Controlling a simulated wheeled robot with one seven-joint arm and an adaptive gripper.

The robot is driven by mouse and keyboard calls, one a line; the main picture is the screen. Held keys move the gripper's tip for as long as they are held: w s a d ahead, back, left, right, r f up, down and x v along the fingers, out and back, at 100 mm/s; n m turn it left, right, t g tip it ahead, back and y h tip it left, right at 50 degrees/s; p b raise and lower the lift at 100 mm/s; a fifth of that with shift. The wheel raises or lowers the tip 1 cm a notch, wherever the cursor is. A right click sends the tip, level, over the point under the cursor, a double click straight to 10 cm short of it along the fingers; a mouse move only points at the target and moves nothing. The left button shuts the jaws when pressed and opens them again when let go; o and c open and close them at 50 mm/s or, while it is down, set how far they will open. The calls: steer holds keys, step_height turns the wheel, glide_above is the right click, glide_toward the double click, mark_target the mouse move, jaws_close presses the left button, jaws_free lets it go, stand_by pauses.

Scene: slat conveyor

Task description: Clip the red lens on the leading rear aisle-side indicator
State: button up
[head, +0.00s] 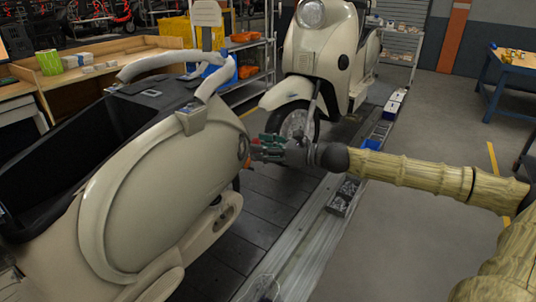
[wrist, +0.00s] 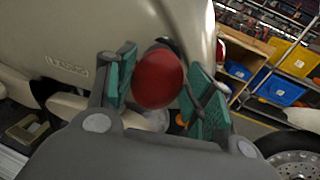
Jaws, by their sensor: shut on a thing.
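My gripper (head: 262,149) is at the tail of the near cream scooter (head: 150,190), on its aisle side. In the wrist view, my gripper (wrist: 160,84) has its green pads on both sides of a round red lens (wrist: 157,80) and is shut on it. A dark round rim (wrist: 171,45), seemingly the indicator, shows just behind the lens's upper edge against the cream body (wrist: 90,30). The lens hides most of this rim, so I cannot tell whether the two touch. In the head view the lens is too small to make out clearly.
A second cream scooter (head: 325,50) stands further along the slat conveyor (head: 262,200). Small parts trays (head: 343,197) lie along the conveyor's edge. A workbench (head: 110,60) and shelving (head: 250,75) stand behind. The aisle floor (head: 400,240) at right is mostly clear.

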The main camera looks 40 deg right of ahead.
steer(key=shift+b+x, duration=1.6)
steer(key=shift+b, duration=0.15)
steer(key=shift+w+a+b, duration=0.2)
steer(key=shift+b, duration=0.1)
steer(key=o, duration=1)
steer(key=shift+o, duration=0.2)
steer(key=shift+r, duration=0.1)
